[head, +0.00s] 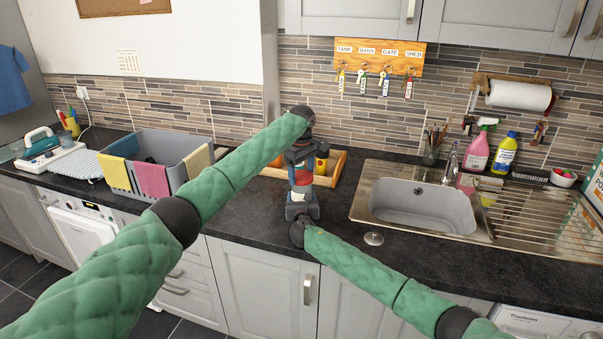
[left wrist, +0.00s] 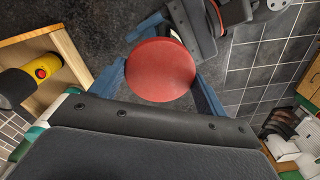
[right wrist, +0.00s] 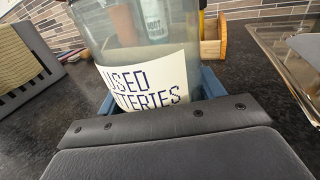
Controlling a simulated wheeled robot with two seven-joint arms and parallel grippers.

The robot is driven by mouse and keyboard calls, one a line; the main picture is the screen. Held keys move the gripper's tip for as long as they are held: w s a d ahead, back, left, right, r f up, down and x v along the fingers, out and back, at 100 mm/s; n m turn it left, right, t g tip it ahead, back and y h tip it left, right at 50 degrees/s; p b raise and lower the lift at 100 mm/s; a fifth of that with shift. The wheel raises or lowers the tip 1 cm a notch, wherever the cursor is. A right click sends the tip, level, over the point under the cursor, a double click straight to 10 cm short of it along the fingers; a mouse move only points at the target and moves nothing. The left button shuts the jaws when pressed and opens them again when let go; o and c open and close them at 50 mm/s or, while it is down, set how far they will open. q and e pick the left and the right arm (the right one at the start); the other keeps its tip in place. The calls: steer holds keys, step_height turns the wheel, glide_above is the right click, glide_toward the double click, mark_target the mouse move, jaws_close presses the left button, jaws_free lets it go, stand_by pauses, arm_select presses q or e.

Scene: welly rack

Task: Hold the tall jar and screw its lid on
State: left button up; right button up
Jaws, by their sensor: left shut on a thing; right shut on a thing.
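A wooden tray (head: 339,164) with bottles stands just behind the jar. A grey crate (head: 190,150) hung with cloths is to the left. The steel sink (head: 422,207) and a small round metal piece (head: 373,239) are to the right. The worktop's front edge is close.

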arm_select(q)
steer(key=m, duration=0.6)
steer(key=shift+m, duration=0.4)
steer(key=m, duration=2.1)
steer(key=o, duration=1.1)
